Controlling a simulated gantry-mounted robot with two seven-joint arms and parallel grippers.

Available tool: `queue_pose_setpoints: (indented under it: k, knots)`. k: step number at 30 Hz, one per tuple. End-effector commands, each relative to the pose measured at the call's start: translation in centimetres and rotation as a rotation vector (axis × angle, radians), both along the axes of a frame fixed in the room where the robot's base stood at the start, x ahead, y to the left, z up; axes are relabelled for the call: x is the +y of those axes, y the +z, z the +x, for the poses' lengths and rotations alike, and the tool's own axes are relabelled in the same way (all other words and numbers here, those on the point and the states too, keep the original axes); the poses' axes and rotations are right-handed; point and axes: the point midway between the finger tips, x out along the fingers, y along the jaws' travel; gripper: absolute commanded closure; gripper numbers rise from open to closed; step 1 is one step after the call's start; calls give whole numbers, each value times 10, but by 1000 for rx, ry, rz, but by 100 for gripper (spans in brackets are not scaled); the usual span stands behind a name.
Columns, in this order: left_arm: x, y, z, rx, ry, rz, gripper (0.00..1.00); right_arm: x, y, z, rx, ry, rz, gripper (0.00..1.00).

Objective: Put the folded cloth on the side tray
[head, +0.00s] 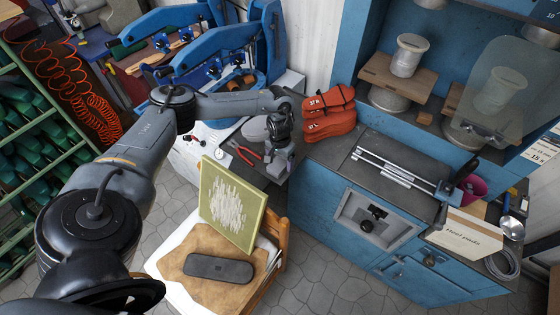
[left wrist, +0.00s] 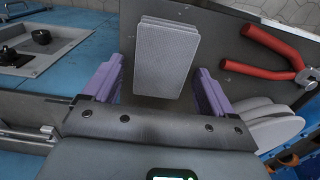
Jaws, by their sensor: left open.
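A light grey, layered rectangular block (left wrist: 165,55), which looks like the folded cloth, lies on a dark grey surface in the left wrist view. My left gripper (left wrist: 159,80) is open, with its purple fingers on either side of the block's near part; I cannot tell whether they touch it. In the head view my left gripper (head: 277,172) points down over the dark bench top, and it largely hides the block. I cannot make out for sure which surface is the side tray. My right gripper is not in view.
Red-handled pliers (head: 243,153) and grey sole-shaped pieces (left wrist: 268,127) lie close to the gripper. A green-edged panel (head: 231,203) stands upright below, by a chair bearing brown leather and a dark case (head: 218,267).

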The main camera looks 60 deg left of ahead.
Motion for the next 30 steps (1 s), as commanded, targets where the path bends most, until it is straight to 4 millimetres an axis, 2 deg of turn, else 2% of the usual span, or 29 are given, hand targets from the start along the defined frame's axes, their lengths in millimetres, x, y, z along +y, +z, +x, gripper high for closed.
queue_pose_setpoints:
  k: [16, 19, 22, 26, 29, 30]
  knots:
    - [0, 96, 0, -1, 0, 2, 14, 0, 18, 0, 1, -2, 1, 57]
    - [0, 105, 0, -1, 1, 0, 14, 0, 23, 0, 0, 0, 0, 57]
    - [-6, 107, 2, -5, -23, 0, 14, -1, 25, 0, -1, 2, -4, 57]
    - [-38, 91, 13, -43, -154, 0, 14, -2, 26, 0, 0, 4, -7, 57]
    - [-90, 66, 27, -113, -343, -6, 14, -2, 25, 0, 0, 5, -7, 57]
    - [-118, 55, 32, -153, -434, -12, 14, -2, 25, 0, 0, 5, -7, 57]
